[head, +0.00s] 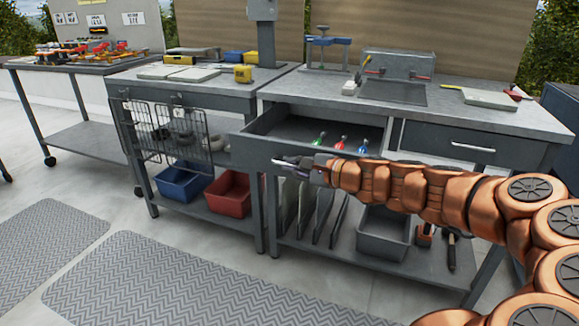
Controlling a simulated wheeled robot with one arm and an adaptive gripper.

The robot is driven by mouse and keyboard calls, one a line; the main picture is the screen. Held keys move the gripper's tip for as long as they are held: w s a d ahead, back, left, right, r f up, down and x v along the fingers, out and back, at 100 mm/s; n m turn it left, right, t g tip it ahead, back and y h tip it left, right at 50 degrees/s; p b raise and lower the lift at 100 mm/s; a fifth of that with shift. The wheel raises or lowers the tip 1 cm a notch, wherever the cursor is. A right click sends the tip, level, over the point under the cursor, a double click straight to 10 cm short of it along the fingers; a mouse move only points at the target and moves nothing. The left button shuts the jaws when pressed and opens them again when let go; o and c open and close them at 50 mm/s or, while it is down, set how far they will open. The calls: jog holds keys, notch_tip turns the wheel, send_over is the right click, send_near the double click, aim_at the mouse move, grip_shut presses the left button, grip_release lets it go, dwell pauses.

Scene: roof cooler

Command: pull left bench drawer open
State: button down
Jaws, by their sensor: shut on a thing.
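The left bench drawer (249,148) is grey and stands pulled out from the workbench (530,122). Its inside is visible and holds screwdrivers with green (319,139), red (340,143) and blue (362,149) handles near its right side. My gripper (283,161) is at the drawer's front, shut on the drawer handle, which it mostly hides. My copper-coloured arm reaches in from the right and covers part of the drawer front.
The right drawer (440,143) is closed, with a silver handle. A wire rack (165,130) hangs at the left bench. Blue (180,182) and red (227,193) bins and a grey bin (384,232) sit on lower shelves. The floor in front, with grey mats (180,285), is clear.

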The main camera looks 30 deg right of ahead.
dwell(0.3)
jog(key=c, duration=1.5)
grip_release()
jog(key=shift+s, duration=0.1)
jog(key=shift+v, duration=5.95)
